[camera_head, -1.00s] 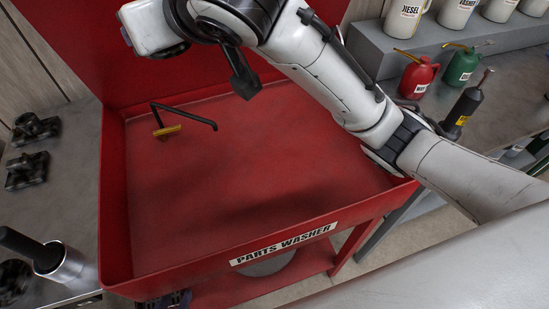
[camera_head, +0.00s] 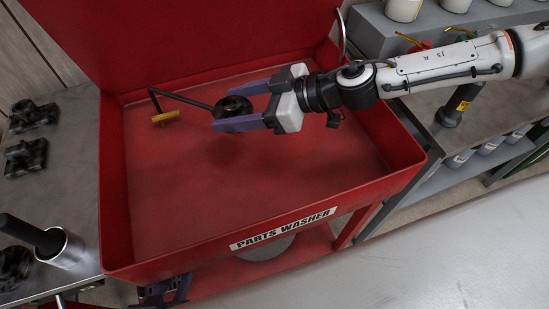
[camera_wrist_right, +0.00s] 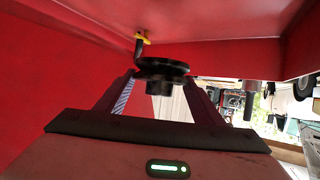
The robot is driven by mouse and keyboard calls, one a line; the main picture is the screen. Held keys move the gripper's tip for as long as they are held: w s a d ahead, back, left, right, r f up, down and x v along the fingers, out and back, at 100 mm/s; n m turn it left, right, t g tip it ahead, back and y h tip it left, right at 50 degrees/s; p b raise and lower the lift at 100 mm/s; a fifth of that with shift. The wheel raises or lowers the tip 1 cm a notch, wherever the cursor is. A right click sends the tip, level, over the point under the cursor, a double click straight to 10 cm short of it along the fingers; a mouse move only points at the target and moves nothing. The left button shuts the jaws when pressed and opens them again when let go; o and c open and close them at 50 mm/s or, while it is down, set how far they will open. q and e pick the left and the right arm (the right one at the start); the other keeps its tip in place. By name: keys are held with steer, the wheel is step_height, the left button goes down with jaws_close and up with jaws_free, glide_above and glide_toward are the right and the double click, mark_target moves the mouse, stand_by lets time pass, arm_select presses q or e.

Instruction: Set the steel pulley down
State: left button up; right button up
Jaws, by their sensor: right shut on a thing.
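The steel pulley is a dark grooved wheel with a hub (camera_head: 233,106), over the red parts washer basin (camera_head: 185,200). My right gripper (camera_head: 226,109) reaches in from the right and is shut on the pulley, with one purple finger on each side. In the right wrist view the pulley (camera_wrist_right: 162,70) sits between the fingertips, its hub showing below the rim. A soft shadow lies on the basin floor below; the pulley seems to be above the floor. Part of my left gripper (camera_head: 167,290) shows low at the bottom edge; its jaws are unclear.
A black spout with a yellow handle (camera_head: 165,117) stands in the back left of the basin, close to the pulley. The basin floor in front is bare. Dark parts (camera_head: 26,155) lie on the left bench. A grey bench with bottles is at right.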

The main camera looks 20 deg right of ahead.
steer(key=s+d+f, duration=0.2)
steer(key=d+f, duration=0.3)
steer(key=d, duration=0.2)
steer(key=b, duration=0.3)
glide_above(275, 160)
step_height(275, 160, down, 5)
steer(key=shift+f, duration=0.15)
step_height(275, 160, down, 5)
steer(key=shift+r+b, duration=0.1)
steer(key=shift+b, duration=0.9)
steer(key=shift+r, duration=0.1)
steer(key=o, duration=0.9)
steer(key=shift+f, duration=0.3)
steer(key=o, duration=0.4)
steer(key=shift+o, duration=0.2)
